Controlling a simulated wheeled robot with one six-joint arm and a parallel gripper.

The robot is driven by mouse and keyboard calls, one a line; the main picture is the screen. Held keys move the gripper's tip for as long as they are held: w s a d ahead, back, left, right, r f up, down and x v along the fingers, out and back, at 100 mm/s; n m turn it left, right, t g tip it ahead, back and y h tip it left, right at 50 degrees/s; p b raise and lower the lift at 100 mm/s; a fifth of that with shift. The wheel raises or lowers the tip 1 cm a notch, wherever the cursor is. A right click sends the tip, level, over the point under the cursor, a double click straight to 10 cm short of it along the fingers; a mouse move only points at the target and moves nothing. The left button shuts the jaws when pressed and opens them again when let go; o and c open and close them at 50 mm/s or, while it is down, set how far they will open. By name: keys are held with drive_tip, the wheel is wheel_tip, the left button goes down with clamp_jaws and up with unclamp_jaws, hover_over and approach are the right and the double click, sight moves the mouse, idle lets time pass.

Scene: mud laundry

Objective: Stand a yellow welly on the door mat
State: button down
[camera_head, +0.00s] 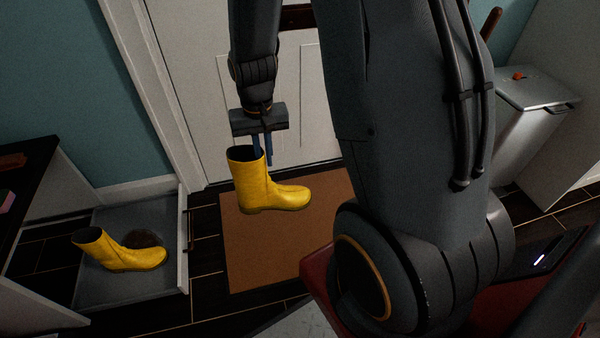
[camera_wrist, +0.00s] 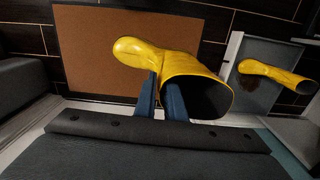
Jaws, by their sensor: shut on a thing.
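A yellow welly (camera_head: 262,190) is upright over the brown door mat (camera_head: 240,255), toe to the right. My gripper (camera_head: 262,150) is shut on the rim of its shaft, from above. In the wrist view the two blue fingers (camera_wrist: 162,98) pinch the shaft wall of this welly (camera_wrist: 180,62), one inside the opening and one outside. The mat (camera_wrist: 90,60) shows behind the welly there. I cannot tell whether the sole touches the mat. A second yellow welly (camera_head: 120,250) stands in the grey tray at the left; it also shows in the wrist view (camera_wrist: 275,72).
The grey boot tray (camera_head: 90,290) has a raised pale edge beside the mat and a dark patch inside. A white door (camera_head: 190,60) stands behind the mat. A grey bin (camera_head: 525,110) stands at the right. A dark-topped bench (camera_head: 30,175) is at the left.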

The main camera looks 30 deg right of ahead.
drive_tip(key=w+d+f+m+b, duration=0.2)
drive_tip(key=d+f+m, duration=0.2)
drive_tip(key=f, duration=0.5)
drive_tip(key=w+d+f+m+b, duration=0.1)
drive_tip(key=d+f+m+b, duration=0.1)
drive_tip(key=d+f+m, duration=0.3)
drive_tip(key=w+d+f+m+b, duration=0.2)
drive_tip(key=d+f+m, duration=0.3)
drive_tip(key=f, duration=0.8)
drive_tip(key=shift+w+d+m+b, duration=0.2)
drive_tip(key=shift+w+m+b, duration=0.15)
drive_tip(key=shift+b, duration=0.2)
drive_tip(key=shift+s+p, duration=0.2)
drive_tip(key=shift+p, duration=0.15)
drive_tip(key=shift+f, duration=0.15)
drive_tip(key=shift+f, duration=0.45)
